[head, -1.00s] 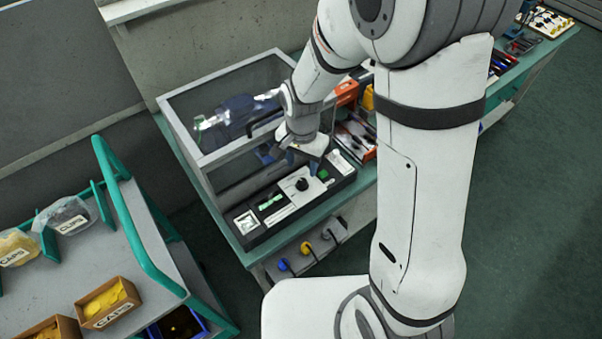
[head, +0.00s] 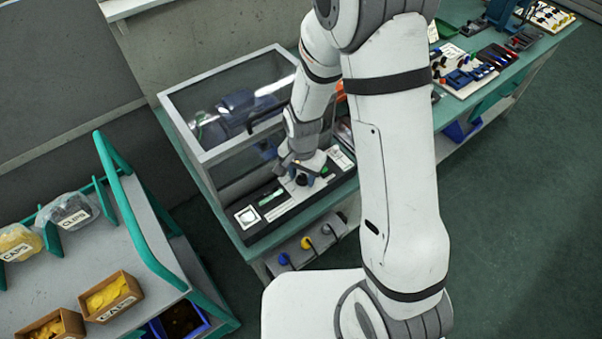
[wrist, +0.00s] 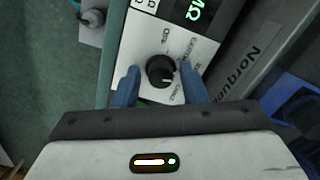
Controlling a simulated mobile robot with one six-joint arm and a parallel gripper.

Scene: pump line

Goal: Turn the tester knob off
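The tester knob (wrist: 161,71) is a round black knob on the light face of the tester panel (wrist: 150,38). In the wrist view its pale pointer mark faces down and slightly right; the small labels around it are hard to read. In the head view the knob (head: 301,179) shows just below my gripper (head: 299,171), on the black tester box (head: 256,226) in front of the clear-sided case. My gripper's blue fingers (wrist: 160,84) are apart, one on each side of the knob. The right finger is very close to it; a gap shows on the left. Contact is unclear.
The clear-walled case (head: 228,112) with a dark blue machine inside stands right behind the tester. A green-railed trolley (head: 150,225) with boxes of caps is on the left. A "Norqual"-like marked grey surface lies right in the wrist view.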

